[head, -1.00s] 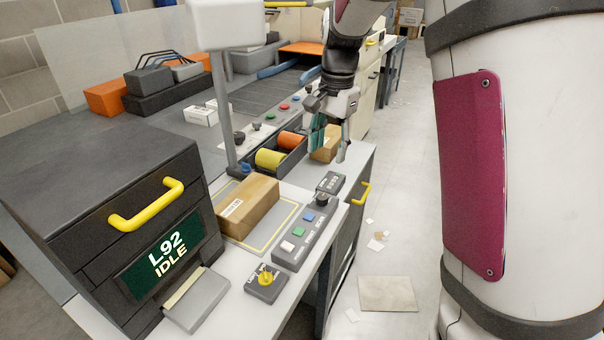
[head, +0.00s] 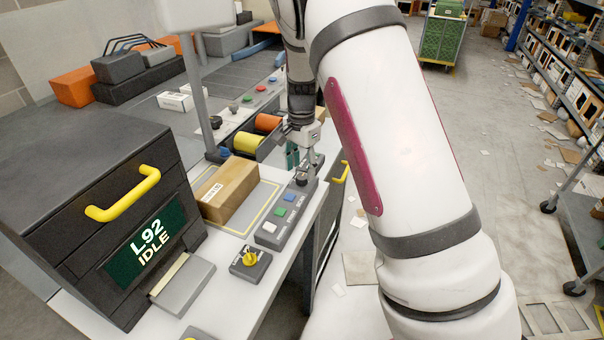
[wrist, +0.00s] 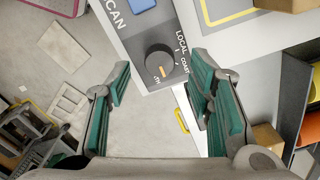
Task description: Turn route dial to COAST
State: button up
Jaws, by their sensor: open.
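The route dial (wrist: 160,64) is a round black knob with an orange pointer mark on the end of a grey control panel. The orange mark points toward the lower part of the picture, between the lower label and COAST. My gripper (wrist: 161,75) is open, its teal-padded fingers apart on either side of the dial in the picture, not visibly touching it. In the head view my gripper (head: 302,160) is just above the panel's far end.
The panel (head: 270,226) also carries blue, green and white buttons. A cardboard box (head: 227,190) lies beside it. A small unit with a yellow knob (head: 250,258) sits nearer. A dark cabinet (head: 90,200) with a yellow handle stands left.

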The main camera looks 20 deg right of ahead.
aim_at(302, 179)
jog(key=shift+f, duration=1.5)
grip_shut()
jog(key=shift+n, duration=0.3)
jog(key=n+b, duration=0.1)
jog(key=n, duration=0.7)
jog(key=shift+b, duration=0.3)
jog(key=shift+n, duration=0.3)
